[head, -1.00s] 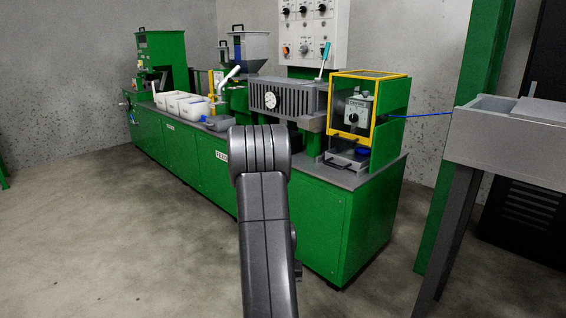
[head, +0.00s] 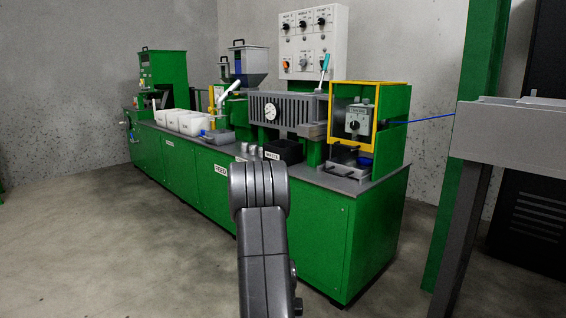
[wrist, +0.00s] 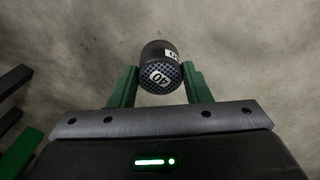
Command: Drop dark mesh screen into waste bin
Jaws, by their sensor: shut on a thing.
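In the head view, my arm hides the gripper and the screen. The waste bin (head: 285,152) is a black box labelled WASTE. It stands on the green machine bench, behind the top of my arm as seen in the head view.
Small metal cups (head: 244,148) stand left of the bin. White tubs (head: 180,121) line the bench further left. A grey finned barrel unit (head: 285,112) is behind the bin, and a yellow-framed enclosure (head: 355,118) is to its right. A grey trough (head: 510,130) stands at right.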

